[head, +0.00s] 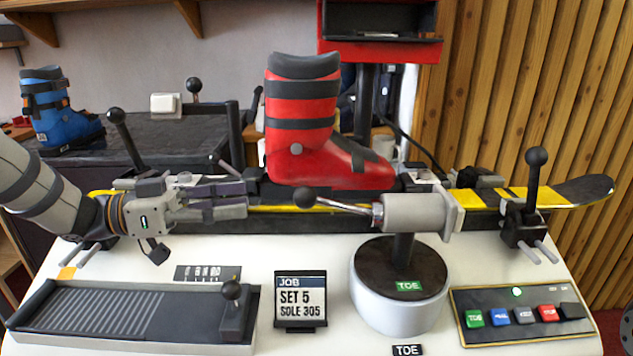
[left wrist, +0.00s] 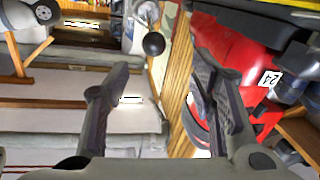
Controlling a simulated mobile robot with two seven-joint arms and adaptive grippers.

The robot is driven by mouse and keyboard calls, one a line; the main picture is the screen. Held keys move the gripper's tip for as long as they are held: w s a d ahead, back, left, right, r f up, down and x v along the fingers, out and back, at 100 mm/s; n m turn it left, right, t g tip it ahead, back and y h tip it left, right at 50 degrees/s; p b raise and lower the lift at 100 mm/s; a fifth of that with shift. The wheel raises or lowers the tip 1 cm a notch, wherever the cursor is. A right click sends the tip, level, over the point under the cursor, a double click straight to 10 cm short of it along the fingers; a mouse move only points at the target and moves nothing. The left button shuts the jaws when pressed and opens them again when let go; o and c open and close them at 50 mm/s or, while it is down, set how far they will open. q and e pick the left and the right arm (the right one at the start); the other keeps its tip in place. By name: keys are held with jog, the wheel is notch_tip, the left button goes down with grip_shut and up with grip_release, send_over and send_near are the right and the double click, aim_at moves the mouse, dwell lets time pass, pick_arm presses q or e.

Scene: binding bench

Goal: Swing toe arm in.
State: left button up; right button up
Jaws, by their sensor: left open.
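The toe arm is a grey cylinder (head: 415,213) on a dark post above a round base with a green TOE label (head: 409,286). Its thin rod points left and ends in a black ball knob (head: 305,197). My left gripper (head: 246,198) is open and empty, left of the knob and apart from it. In the left wrist view the knob (left wrist: 153,43) shows beyond and between the spread fingers (left wrist: 160,68). The red boot (head: 300,112) stands upright on the ski (head: 275,208), behind the arm; it also shows at right in the wrist view (left wrist: 228,62). My right gripper is not in view.
A JOB sign (head: 301,300) reads SET 5, SOLE 305. A button panel (head: 522,314) has a lit green lamp. Black-knobbed levers stand at left (head: 117,117) and right (head: 536,157). A ribbed slider plate (head: 125,312) lies front left. A blue boot (head: 62,120) stands behind.

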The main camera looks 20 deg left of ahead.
aim_at(305, 194)
pick_arm(q)
jog(key=x, duration=1)
jog(key=shift+s+d+b, duration=0.35)
jog(key=shift+d+b, duration=0.05)
jog(key=shift+w+d+r, duration=0.1)
jog(key=shift+w+d, duration=0.15)
jog(key=shift+d, duration=0.25)
grip_shut()
